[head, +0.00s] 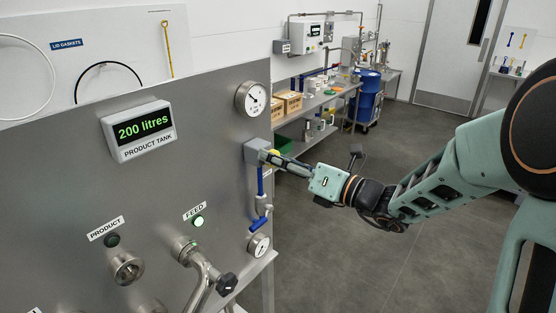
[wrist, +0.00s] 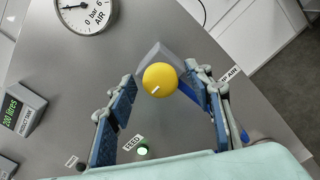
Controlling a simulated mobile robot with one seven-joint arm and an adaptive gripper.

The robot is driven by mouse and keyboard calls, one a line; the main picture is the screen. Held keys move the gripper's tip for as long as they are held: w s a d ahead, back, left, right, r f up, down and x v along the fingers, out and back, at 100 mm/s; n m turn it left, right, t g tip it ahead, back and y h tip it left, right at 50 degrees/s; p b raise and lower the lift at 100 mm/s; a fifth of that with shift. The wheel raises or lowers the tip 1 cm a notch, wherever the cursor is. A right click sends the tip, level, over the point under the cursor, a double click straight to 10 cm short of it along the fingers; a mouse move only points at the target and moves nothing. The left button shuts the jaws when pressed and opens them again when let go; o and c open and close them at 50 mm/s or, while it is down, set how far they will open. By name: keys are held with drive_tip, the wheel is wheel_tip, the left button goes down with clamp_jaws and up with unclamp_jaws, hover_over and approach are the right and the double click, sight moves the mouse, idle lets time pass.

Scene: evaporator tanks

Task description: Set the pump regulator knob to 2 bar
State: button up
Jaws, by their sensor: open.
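The pump regulator knob (wrist: 160,79) is round and yellow with a short white mark on its face. It sits on a grey housing (head: 254,151) at the right edge of the steel panel; a sliver of yellow (head: 275,152) shows in the head view. My gripper (wrist: 160,76) is open, with one blue-padded finger on each side of the knob and visible gaps between. In the head view my gripper (head: 274,158) reaches the housing from the right and hides most of the knob. The air gauge (head: 252,98) is above; it also shows in the wrist view (wrist: 86,12).
A blue-handled valve (head: 260,222) and a small gauge (head: 259,245) are below the housing. The tank display (head: 139,130) reads 200 litres. The feed lamp (head: 198,221) is lit green. A shelf (head: 318,102) and blue drum (head: 368,95) stand behind. Floor on the right is clear.

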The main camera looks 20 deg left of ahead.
drive_tip(key=v, duration=1.2)
drive_tip(key=shift+f, duration=0.1)
